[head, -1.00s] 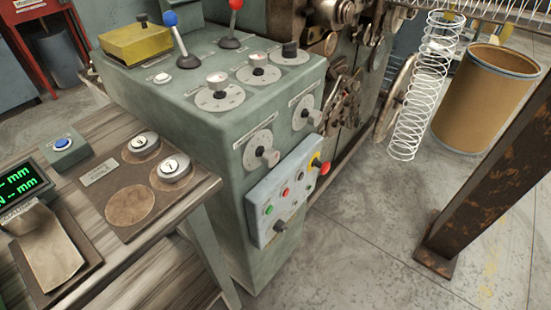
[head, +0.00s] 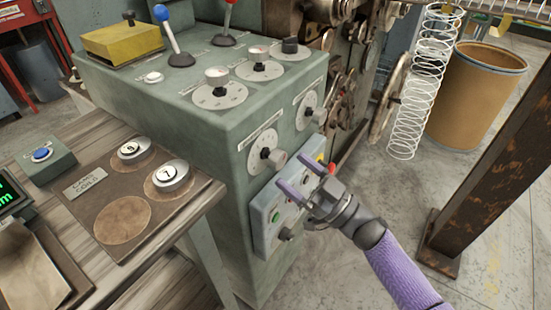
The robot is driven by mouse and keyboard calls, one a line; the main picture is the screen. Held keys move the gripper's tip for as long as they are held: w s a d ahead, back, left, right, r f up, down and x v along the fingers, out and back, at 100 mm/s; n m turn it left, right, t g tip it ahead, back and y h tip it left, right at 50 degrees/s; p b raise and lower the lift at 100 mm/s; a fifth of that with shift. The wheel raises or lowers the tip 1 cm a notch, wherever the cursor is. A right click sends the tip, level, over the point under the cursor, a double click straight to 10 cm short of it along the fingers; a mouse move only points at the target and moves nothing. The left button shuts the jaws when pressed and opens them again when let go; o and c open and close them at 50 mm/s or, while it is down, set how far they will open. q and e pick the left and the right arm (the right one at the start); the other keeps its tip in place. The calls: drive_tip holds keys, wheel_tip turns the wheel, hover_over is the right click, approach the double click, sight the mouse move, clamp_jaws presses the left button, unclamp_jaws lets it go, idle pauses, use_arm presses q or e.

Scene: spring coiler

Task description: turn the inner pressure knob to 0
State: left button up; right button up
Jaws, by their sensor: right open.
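The green-grey machine cabinet (head: 185,130) carries several dial knobs. Two are on its front face: a near knob (head: 275,159) on a pale scale plate, and a farther knob (head: 317,115) up and to the right. A row of three sits on top: a near knob (head: 217,77), a middle knob (head: 259,55) and a black knob (head: 290,46). The labels are too small to read, so I cannot tell which is the inner pressure knob. My right gripper (head: 300,174) is open and empty, in front of the button box, just below the near front knob. My left gripper is not in view.
The button box (head: 262,232) is partly hidden behind my right gripper. A workbench (head: 150,232) stands at left. A rusty beam (head: 480,165) and a brown drum (head: 470,100) stand at right.

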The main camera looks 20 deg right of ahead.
sight(283, 163)
drive_tip(key=x, duration=0.4)
drive_tip(key=shift+w+a, duration=0.2)
drive_tip(key=shift+w, duration=0.1)
drive_tip(key=shift+h, duration=0.3)
clamp_jaws()
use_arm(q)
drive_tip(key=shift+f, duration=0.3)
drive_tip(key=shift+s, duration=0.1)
